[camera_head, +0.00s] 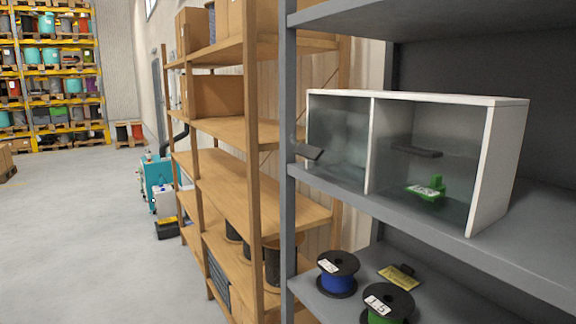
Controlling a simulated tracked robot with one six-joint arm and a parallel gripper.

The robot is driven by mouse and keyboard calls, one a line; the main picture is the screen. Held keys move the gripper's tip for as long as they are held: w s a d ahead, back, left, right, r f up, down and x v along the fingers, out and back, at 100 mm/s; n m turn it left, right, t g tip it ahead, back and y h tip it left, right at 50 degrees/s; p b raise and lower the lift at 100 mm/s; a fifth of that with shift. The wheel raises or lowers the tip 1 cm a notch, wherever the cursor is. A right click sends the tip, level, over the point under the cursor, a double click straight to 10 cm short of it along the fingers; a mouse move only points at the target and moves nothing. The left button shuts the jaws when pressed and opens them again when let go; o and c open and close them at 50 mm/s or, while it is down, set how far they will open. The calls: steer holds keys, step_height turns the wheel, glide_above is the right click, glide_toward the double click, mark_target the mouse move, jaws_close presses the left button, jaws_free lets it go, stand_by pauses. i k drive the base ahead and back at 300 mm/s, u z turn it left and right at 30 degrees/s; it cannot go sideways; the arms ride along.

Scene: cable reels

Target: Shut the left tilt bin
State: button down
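A white cabinet (482,170) with two side-by-side clear tilt bins stands on the grey shelf. The left tilt bin (342,140) is see-through and looks empty. Its dark handle (308,152) sticks out past the cabinet's left edge, in front of the shelf post, so the bin appears tilted out. The right tilt bin (400,130) looks shut, with its dark handle (416,151) within its front. A green object with a white label (428,189) shows inside it. My gripper is not in view.
The grey shelf post (287,200) stands close to the left bin's handle. Below are a blue reel (337,274), a green reel (386,304) and a yellow labelled item (399,276). A wooden rack (250,150) stands to the left. The floor (80,230) further left is clear.

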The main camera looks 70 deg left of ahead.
mark_target(312, 153)
steer(key=u, duration=2.85)
steer(key=i, duration=0.1)
steer(key=z, duration=0.3)
steer(key=k, duration=0.65)
steer(key=u, duration=0.3)
steer(key=i, duration=0.4)
steer(key=u, duration=0.15)
